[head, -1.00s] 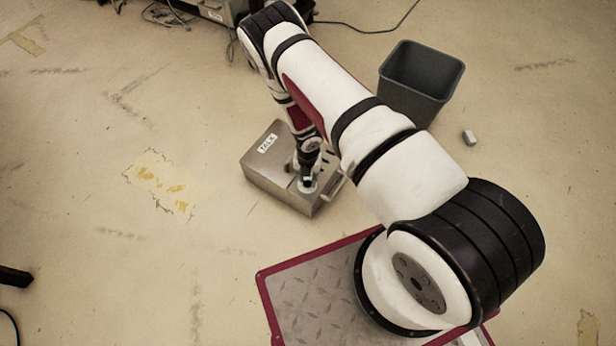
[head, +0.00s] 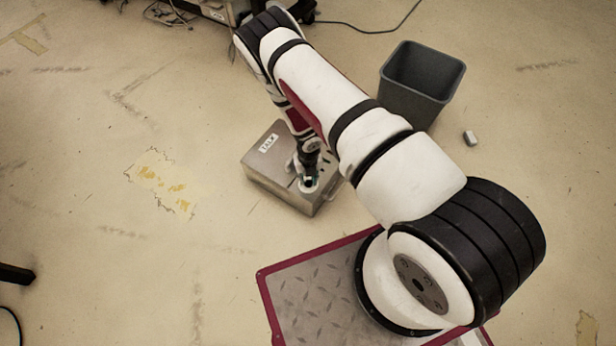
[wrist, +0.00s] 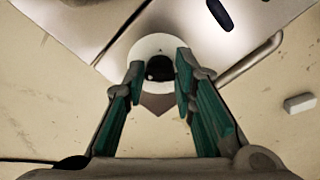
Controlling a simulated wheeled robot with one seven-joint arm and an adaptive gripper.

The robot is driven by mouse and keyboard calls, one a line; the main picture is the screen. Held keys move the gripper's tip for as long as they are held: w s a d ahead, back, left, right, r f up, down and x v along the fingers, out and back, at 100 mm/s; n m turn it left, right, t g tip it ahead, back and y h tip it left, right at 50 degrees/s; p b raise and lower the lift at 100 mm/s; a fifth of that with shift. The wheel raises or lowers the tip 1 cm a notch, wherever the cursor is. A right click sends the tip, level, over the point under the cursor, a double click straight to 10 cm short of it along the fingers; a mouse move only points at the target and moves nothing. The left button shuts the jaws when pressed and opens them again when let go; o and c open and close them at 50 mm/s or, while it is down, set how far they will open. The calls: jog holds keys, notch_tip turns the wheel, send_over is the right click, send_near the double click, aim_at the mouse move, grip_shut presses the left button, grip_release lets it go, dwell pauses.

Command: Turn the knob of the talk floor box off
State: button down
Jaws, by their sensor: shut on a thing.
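The talk floor box (head: 270,185) is a grey metal box on the floor with a white label reading TALK (head: 268,143) on its top. My gripper (head: 308,183) points down at the box's near right corner. In the wrist view, the dark round knob (wrist: 159,68) sits on a pale disc (wrist: 150,45) on the box top. The fingertips of my gripper (wrist: 159,70), with green pads, are on either side of the knob and shut on it. The knob's pointer and setting cannot be made out.
A metal handle (wrist: 262,50) runs along the box's edge, and a dark slot (wrist: 220,14) lies in its top. A grey bin (head: 420,85) and a small pale block (head: 470,138) stand to the right.

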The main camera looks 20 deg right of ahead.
aim_at(308, 180)
jog(key=c, duration=1.3)
grip_release()
notch_tip(308, 180, up, 12)
